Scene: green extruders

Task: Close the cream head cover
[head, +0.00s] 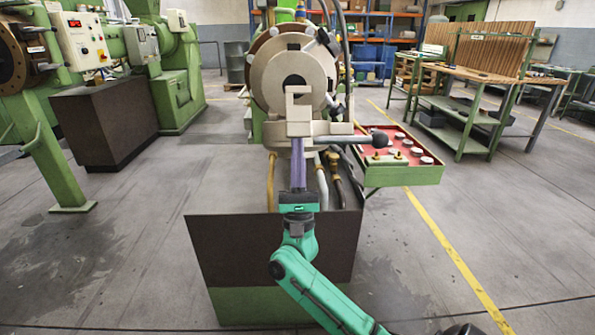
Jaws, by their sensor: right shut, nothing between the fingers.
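The cream round head cover (260,72) faces me at the front of the green extruder, with a dark brown ring visible behind its upper left edge. A cream bracket (299,128) and a side handle with a dark ball end (379,139) sit across its lower front. My right gripper (298,168) reaches up from below, just under the bracket, with its slim purple-grey fingers shut and empty. I cannot tell whether the fingertips touch the bracket. My left gripper is not in view.
Hoses and pipes hang below the head. A dark brown machine base (230,245) stands under it. A wooden workbench (490,75) stands at the right.

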